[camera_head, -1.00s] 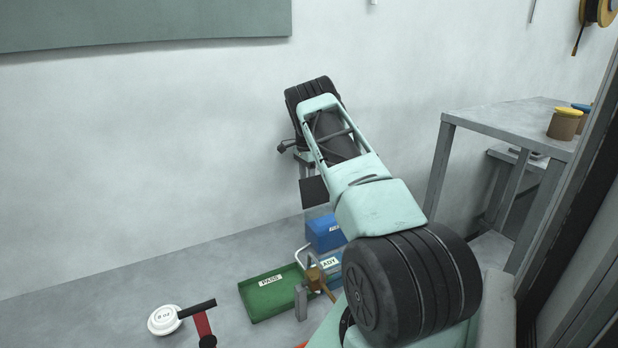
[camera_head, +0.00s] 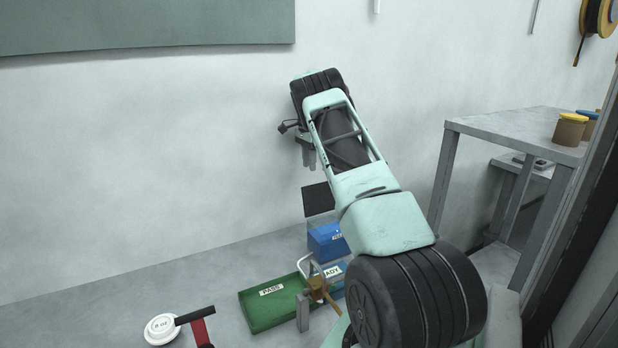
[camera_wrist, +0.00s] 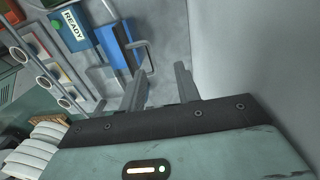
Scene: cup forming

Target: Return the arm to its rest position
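My arm (camera_head: 375,215) reaches up and away from me toward the wall in the head view. My gripper (camera_head: 308,152) hangs at its far end, high above the work surface and partly hidden by the wrist. In the wrist view my gripper (camera_wrist: 160,86) shows two grey fingers apart, with nothing between them. The fingers point past a blue bin and bare grey surface, touching nothing that I can see.
A green PASS tray (camera_head: 262,313), a blue bin (camera_head: 325,241) and a white round lid-like disc (camera_head: 160,328) are below the arm. A grey table (camera_head: 505,125) stands at right. The wrist view shows stacked white cups (camera_wrist: 42,140) at lower left.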

